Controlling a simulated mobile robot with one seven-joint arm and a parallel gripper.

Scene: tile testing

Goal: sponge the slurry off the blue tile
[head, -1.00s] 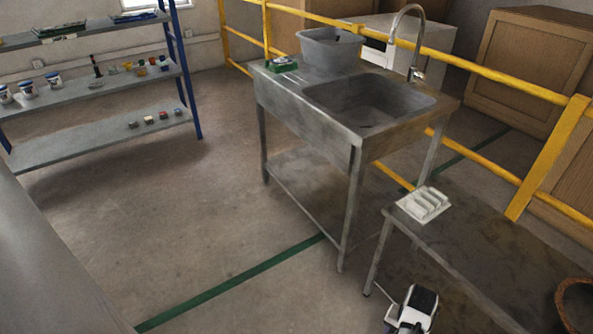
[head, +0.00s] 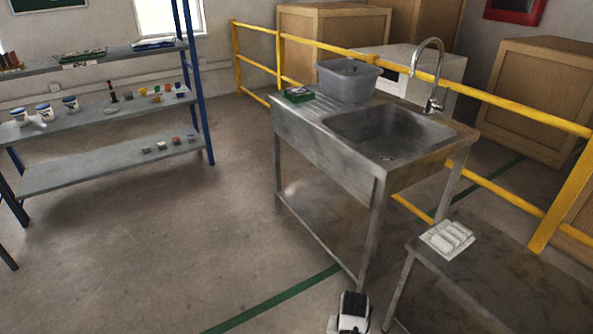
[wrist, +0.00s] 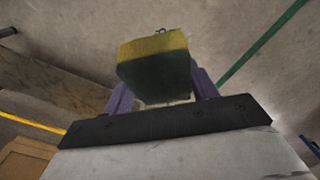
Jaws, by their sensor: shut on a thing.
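A sponge (wrist: 155,65), yellow on one part and dark green on the other, is between the purple fingers of my gripper (wrist: 160,85) in the wrist view. My gripper is shut on it and holds it above bare floor. In the head view only a white and black part of my arm shows at the bottom edge, and the sponge is not visible there. I cannot make out a blue tile or any slurry in either view.
A steel sink unit (head: 325,152) stands in the middle with a grey tub (head: 348,80) and a green item (head: 298,95) on it. A low table (head: 500,275) with a white ribbed object (head: 447,239) is at right. A shelf (head: 95,125) stands left. Floor between is clear.

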